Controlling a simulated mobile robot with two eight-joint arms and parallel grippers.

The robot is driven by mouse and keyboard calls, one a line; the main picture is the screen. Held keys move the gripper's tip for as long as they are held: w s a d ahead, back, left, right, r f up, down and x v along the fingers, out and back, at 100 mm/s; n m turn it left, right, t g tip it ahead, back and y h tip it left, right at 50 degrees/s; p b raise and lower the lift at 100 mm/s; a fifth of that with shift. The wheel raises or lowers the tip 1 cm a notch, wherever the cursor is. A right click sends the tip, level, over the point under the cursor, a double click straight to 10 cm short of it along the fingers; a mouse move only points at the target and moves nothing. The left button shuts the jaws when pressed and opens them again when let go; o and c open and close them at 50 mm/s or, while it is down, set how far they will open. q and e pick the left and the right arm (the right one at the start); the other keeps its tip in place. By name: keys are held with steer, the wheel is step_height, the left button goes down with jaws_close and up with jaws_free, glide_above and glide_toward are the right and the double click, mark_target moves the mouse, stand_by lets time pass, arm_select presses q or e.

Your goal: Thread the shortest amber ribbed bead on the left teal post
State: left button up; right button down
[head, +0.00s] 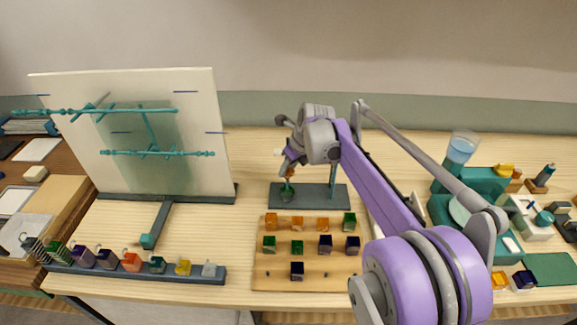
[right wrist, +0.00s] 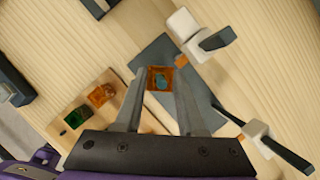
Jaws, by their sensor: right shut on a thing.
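My right gripper (head: 289,168) comes down over the left side of a dark stand (head: 341,198). It is shut on an amber bead (right wrist: 151,74), which sits between the fingertips in the right wrist view. A teal spot shows in the middle of the bead there, consistent with the left teal post (head: 287,190) lined up under or inside the hole. I cannot tell whether the bead is around the post or above it. The post is partly hidden by the gripper. A thin upright (head: 334,172) stands at the right of the stand. My left gripper is out of view.
A wooden board (head: 310,280) in front of the stand holds several amber, green and dark blue beads. A pale panel (head: 190,150) with teal rods stands at left, behind a rail (head: 140,272) of coloured blocks. Teal containers and small items crowd the right side.

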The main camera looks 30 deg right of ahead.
steer(key=shift+f, duration=0.1)
stand_by(0.3)
steer(key=shift+c, duration=2.1)
jaws_free()
steer(key=v, duration=1.1)
steer(key=shift+f, duration=0.1)
